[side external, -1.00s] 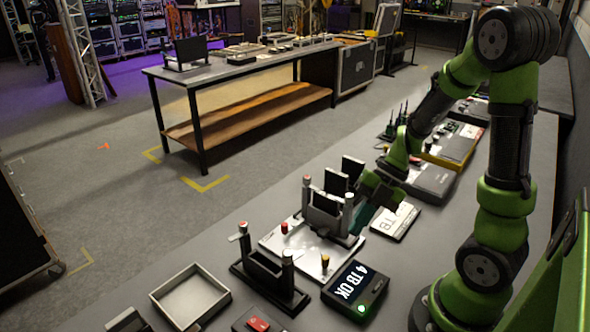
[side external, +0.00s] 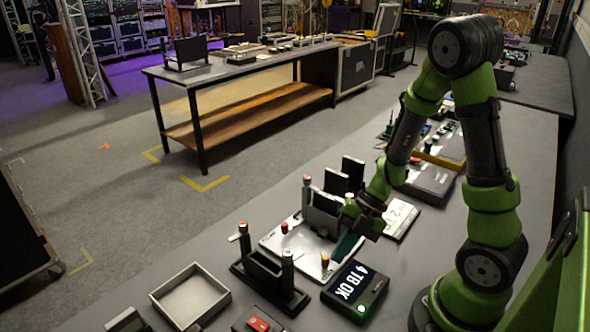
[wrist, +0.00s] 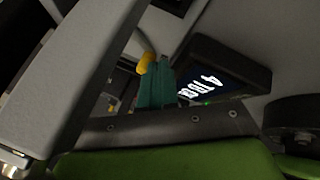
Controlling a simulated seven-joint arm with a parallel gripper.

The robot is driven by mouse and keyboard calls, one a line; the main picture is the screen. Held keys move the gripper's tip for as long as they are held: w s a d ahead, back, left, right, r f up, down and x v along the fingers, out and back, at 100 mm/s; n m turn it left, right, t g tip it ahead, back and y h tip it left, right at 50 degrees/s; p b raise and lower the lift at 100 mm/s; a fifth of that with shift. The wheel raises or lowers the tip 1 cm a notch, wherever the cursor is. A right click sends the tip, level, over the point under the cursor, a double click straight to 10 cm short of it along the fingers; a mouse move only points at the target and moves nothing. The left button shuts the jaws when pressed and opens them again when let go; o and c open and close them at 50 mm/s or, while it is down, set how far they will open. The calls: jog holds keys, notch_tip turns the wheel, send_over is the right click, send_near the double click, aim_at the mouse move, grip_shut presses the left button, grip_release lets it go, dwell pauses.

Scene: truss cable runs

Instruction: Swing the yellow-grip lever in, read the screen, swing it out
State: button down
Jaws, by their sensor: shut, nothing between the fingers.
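The yellow-grip lever (side external: 325,260) stands on the front right corner of the white base plate. Its yellow grip (wrist: 147,62) shows in the wrist view right beside my fingertips; I cannot tell whether they touch. My gripper (side external: 346,247) is shut and empty, its teal fingers (wrist: 158,88) together and pointing down near the plate's right side. The screen (side external: 352,283) sits in a black box in front of the plate and reads "4 TB OK", with a green light lit. In the wrist view the screen (wrist: 212,82) is tilted and partly readable.
Black slabs stand upright in a dock (side external: 324,212) on the plate, close to my gripper. A red-topped knob (side external: 284,228) stands on its left.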

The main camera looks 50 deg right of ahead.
jog(key=shift+a, duration=0.65)
dwell(0.4)
jog(key=shift+w+a, duration=0.1)
jog(key=shift+a, duration=0.05)
jog(key=shift+w+a, duration=0.3)
jog(key=shift+a, duration=0.3)
jog(key=shift+w+a+m+t, duration=0.15)
jog(key=shift+a+m+t, duration=0.1)
jog(key=shift+m+t, duration=0.4)
jog(key=shift+w, duration=0.1)
jog(key=shift+a, duration=0.1)
dwell(1.1)
jog(key=shift+w+d, duration=0.1)
jog(key=shift+d, duration=0.75)
